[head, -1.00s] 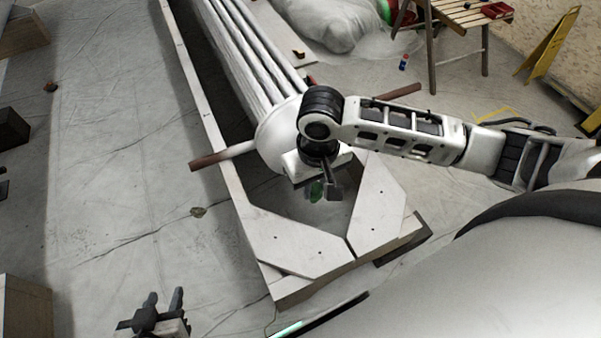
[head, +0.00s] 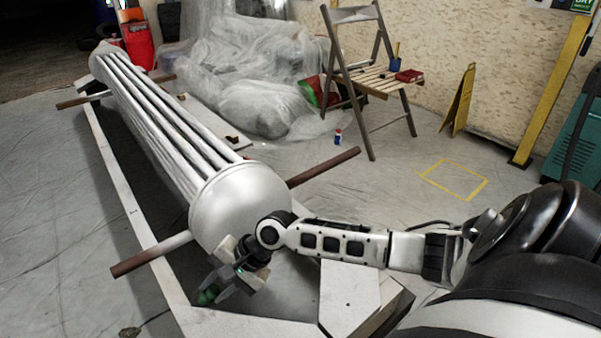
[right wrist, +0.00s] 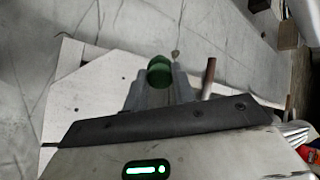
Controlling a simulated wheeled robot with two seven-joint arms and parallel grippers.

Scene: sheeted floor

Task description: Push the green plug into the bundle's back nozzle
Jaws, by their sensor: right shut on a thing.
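The bundle (head: 165,125) is a set of long pale tubes ending in a rounded white dome (head: 235,200) at the near end. My right gripper (head: 220,286) is in front of and below that dome, shut on the green plug (head: 207,296). The right wrist view shows the green plug (right wrist: 159,72) held between the two grey fingertips (right wrist: 159,90), its rounded green end sticking out beyond them. The plug looks apart from the dome. I cannot make out the back nozzle in either view. My left gripper is in neither view.
The bundle lies in a pale wooden frame (head: 135,235). Brown-ended bars (head: 325,167) stick out from its sides. A wooden chair (head: 370,85), a yellow sign (head: 458,100) and sheeted heaps (head: 260,105) stand behind. The sheeted floor left of the frame is clear.

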